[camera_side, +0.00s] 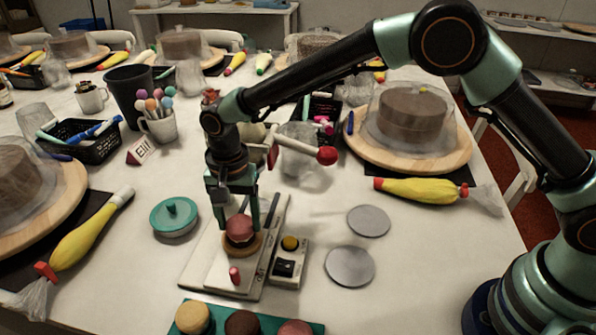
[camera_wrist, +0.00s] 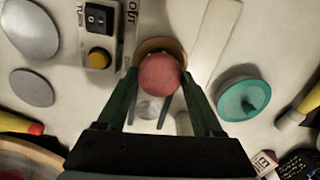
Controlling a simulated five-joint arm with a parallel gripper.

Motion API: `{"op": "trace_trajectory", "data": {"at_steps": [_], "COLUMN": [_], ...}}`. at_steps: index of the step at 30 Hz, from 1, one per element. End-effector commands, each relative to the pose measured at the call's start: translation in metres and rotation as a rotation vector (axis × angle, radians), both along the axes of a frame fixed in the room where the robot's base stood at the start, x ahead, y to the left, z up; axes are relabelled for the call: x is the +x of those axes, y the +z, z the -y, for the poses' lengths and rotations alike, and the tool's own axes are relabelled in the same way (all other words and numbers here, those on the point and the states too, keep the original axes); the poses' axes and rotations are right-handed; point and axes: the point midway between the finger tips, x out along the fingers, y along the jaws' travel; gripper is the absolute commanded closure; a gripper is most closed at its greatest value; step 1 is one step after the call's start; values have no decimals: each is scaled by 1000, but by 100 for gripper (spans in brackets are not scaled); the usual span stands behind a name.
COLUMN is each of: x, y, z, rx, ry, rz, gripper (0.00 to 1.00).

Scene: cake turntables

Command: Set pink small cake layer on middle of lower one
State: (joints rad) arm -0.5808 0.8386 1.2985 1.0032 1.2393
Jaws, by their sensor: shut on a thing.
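The pink small cake layer (camera_side: 239,226) is between the two green fingers of my gripper (camera_side: 238,221), which is shut on it. In the wrist view the pink layer (camera_wrist: 160,74) shows as a round pink top between the fingertips (camera_wrist: 159,80). It is over a small tan round turntable (camera_side: 257,243) on the pale board, and the tan rim (camera_wrist: 158,46) shows beyond it in the wrist view. The lower layer is mostly hidden under the pink one. I cannot tell whether the two touch or how well they are centred.
A small box with a yellow button (camera_side: 290,243) stands right of the board. A teal lidded dish (camera_side: 174,217) is to the left, and two grey discs (camera_side: 350,266) lie to the right. A teal tray (camera_side: 267,323) with several small layers is at the front.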

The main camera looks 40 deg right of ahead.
Motion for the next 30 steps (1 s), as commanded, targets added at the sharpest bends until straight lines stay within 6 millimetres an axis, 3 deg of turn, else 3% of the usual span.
{"op": "trace_trajectory", "data": {"at_steps": [4, 5, 6, 7, 20, 30], "x": [0, 0, 0, 0, 1, 1], "y": [-3, -2, -2, -2, 8, 73], "z": [0, 0, 0, 0, 0, -1], "rx": [-1, 0, 0, 0, 1, 3], "ry": [0, 0, 0, 0, 0, 0], "rz": [-1, 0, 0, 0, 2, 5], "gripper": [59, 21, 5, 2, 2, 2]}}
